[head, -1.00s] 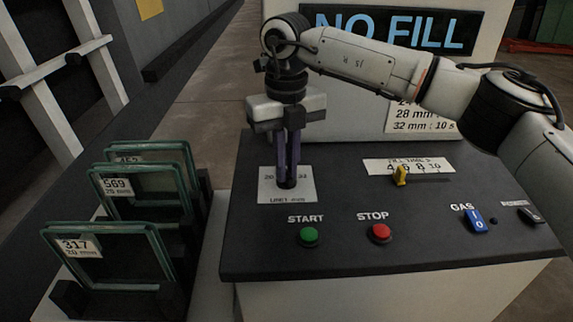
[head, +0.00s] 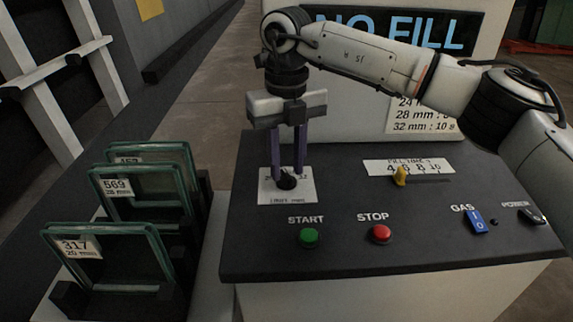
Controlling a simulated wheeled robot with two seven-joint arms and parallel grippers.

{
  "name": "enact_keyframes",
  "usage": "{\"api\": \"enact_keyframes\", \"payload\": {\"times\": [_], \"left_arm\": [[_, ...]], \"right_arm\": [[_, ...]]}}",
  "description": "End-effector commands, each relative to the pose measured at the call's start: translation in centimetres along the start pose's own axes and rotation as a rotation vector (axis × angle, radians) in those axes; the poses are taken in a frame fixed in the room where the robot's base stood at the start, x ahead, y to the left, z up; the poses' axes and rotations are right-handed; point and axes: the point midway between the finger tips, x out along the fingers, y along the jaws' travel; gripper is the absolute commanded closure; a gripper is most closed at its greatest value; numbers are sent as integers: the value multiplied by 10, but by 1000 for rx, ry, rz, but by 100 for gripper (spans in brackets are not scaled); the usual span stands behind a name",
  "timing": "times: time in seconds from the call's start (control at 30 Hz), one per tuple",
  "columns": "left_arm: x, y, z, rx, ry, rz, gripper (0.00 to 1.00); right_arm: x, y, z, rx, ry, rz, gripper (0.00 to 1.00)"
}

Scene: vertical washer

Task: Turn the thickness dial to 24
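The thickness dial (head: 287,181) is a black knob on a white label plate (head: 272,197) at the left of the dark control panel. Part of the plate's print is hidden or too small to read, so I cannot tell the dial's setting. My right gripper (head: 287,172) points down over the dial. Its two dark fingers are apart, one on each side of the knob, with a visible gap between them. The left gripper is not in view.
The panel (head: 340,240) also carries a green START button (head: 308,237), a red STOP button (head: 381,233), a yellow fill-time slider (head: 400,174), a blue GAS switch (head: 476,220) and a POWER switch (head: 531,215). Labelled glass panes (head: 110,258) stand in a rack at left.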

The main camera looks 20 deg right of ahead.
Motion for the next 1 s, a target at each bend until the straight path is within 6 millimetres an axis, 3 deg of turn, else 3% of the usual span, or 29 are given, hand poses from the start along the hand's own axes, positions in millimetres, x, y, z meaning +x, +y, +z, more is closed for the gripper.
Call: {"api": "enact_keyframes", "payload": {"times": [0.3,0.5,1.0], "left_arm": [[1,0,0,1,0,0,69],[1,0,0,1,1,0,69],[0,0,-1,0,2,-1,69]], "right_arm": [[-62,1,1,0,-6,2,72],[-89,1,0,-1,-3,2,72],[-95,0,0,-1,-2,2,72]]}}
